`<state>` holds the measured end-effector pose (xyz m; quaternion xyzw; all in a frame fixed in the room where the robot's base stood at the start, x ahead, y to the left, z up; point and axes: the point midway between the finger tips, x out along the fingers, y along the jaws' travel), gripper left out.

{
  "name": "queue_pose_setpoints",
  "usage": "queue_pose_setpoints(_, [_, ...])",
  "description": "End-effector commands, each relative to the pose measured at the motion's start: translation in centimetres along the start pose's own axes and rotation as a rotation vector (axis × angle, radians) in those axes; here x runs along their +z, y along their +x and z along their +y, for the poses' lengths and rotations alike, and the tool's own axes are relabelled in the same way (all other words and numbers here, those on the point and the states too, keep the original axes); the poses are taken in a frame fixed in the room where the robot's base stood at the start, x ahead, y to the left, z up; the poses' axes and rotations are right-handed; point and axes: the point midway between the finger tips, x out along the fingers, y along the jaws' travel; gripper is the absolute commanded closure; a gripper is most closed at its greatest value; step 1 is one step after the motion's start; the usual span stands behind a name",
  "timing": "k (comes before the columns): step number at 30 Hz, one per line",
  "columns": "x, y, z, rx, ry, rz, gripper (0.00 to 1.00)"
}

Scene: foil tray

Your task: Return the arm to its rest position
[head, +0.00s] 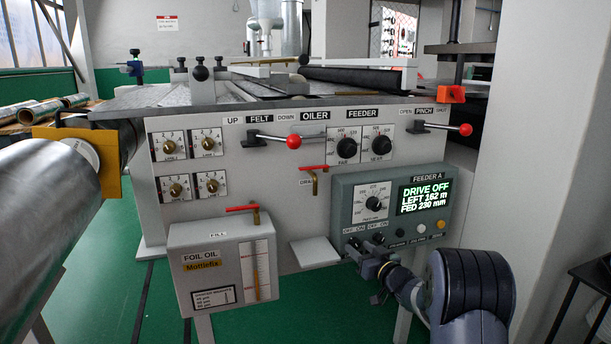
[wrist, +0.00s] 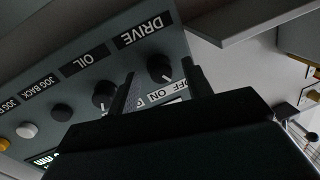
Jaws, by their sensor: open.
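My arm (head: 470,285) reaches in from the lower right of the head view. My gripper (head: 362,246) is at the lower left of the grey FEEDER A panel (head: 345,195), in front of its ON/OFF switches. In the wrist view my gripper (wrist: 158,82) is open and holds nothing. The black DRIVE knob (wrist: 159,68) shows between its two fingers, and the OIL knob (wrist: 104,94) is beside the left finger. I cannot tell whether a finger touches either knob. The display (head: 424,197) reads DRIVE OFF, LEFT 162 m, FED 230 mm.
A small grey shelf (head: 314,252) juts out left of my gripper. The foil oil tank (head: 215,270) stands further left, and a large metal roll (head: 50,220) at the far left. Red-ball levers (head: 465,129) stick out above the panel. A pale column (head: 540,150) stands at right.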

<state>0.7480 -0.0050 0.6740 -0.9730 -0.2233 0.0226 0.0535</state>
Motion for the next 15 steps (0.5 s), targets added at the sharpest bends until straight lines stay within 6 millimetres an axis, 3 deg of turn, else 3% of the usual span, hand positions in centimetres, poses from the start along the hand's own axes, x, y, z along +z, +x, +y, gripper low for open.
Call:
queue_pose_setpoints(5, [0.1,-0.3,0.0,-0.005,0.158,0.021,0.53])
queue_pose_setpoints(15, [0.0,-6.5,0.1,-0.003,0.148,0.019,0.53])
